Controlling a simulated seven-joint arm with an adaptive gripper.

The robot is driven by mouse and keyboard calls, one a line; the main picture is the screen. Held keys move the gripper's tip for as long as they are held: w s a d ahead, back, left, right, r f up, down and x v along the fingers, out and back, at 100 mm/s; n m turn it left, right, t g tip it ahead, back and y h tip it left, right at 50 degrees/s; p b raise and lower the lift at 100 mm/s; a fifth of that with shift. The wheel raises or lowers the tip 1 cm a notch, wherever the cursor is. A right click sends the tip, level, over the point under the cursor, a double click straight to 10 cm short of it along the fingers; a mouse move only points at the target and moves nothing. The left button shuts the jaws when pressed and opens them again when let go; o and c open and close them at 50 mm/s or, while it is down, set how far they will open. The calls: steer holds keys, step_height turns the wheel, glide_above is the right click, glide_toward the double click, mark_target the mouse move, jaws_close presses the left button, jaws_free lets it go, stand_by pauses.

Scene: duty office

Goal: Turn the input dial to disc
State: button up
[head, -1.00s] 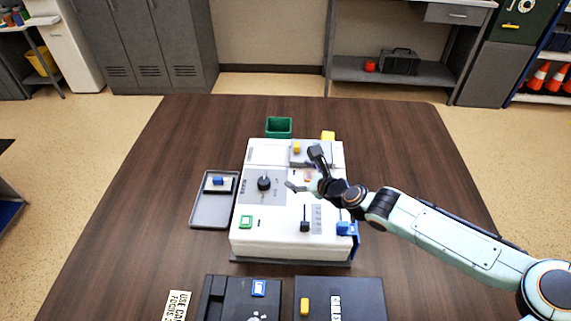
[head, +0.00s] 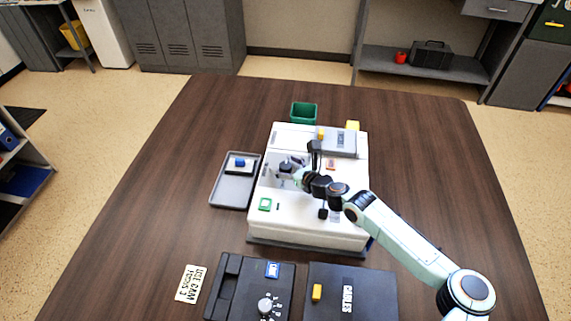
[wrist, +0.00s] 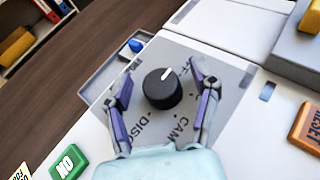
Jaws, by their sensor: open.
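The input dial (wrist: 162,88) is a round black knob with a white pointer mark on a grey plate (wrist: 222,98) of the white console (head: 304,226). In the wrist view its mark points up and slightly right, towards a partly hidden label ending in F. The DISC label (wrist: 149,124) and CAM label (wrist: 183,130) lie below the knob in the picture. My gripper (wrist: 162,80) is open, with one finger on each side of the knob. I cannot tell whether either finger touches it.
An orange RESET tile (wrist: 307,124) is to the right. A grey tray (head: 231,193) stands left of the console. Black boxes (head: 240,290) (head: 365,290) lie in front, one with another knob (head: 265,305).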

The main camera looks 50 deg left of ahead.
jaws_close()
steer(key=shift+m+t, duration=0.3)
steer(key=shift+t, duration=0.1)
steer(key=m+t, duration=0.3)
steer(key=shift+s+t+h, duration=0.15)
steer(key=shift+t+h, duration=0.15)
steer(key=shift+t, duration=0.1)
steer(key=m+t+h, duration=0.1)
steer(key=m+t, duration=0.1)
steer(key=m, duration=0.1)
steer(key=m+t+h, duration=0.2)
steer(key=t, duration=0.1)
steer(key=shift+f+m+h, duration=0.15)
steer(key=shift+m+h, duration=0.15)
steer(key=shift+m, duration=0.1)
steer(key=m+t+h, duration=0.3)
steer(key=m+h, duration=0.1)
steer(key=shift+h, duration=0.3)
steer(key=shift+m+t+h, duration=0.5)
steer(key=shift+m+h, duration=1.2)
steer(key=shift+m, duration=0.1)
steer(key=shift+w+d, duration=0.1)
steer(key=shift+w, duration=0.1)
